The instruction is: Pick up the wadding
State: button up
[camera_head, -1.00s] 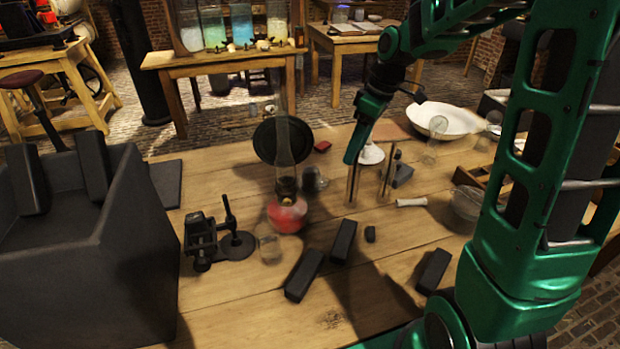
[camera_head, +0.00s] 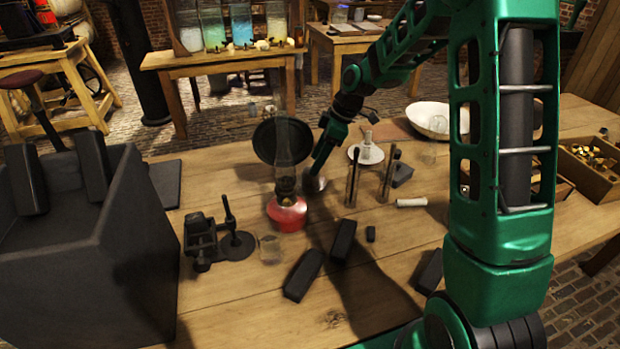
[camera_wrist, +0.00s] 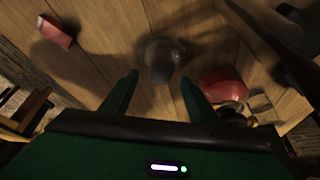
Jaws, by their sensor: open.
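My gripper (camera_head: 318,170) is open, its tips low over the table just right of the red oil lamp (camera_head: 287,212). In the wrist view, a rounded greyish thing (camera_wrist: 161,58) lies on the wood just beyond and between the two parted fingertips (camera_wrist: 159,79); nothing is gripped. It also shows in the head view (camera_head: 316,184), partly covered by the fingers, and looks like a small glassy or fluffy lump. I cannot tell for sure that it is the wadding. A white roll (camera_head: 410,202) lies farther right on the table.
The lamp's tall glass chimney (camera_head: 284,140) and a dark round disc (camera_head: 268,142) stand close left of the gripper. Upright rods (camera_head: 352,178) stand close right. Dark blocks (camera_head: 304,275) lie in front. A small red block (camera_wrist: 55,32) shows in the wrist view.

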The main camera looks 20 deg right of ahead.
jog(key=x, duration=0.5)
jog(key=c, duration=1.2)
notch_tip(320, 180, up, 10)
jog(key=shift+o, duration=0.9)
jog(key=shift+a+r, duration=0.1)
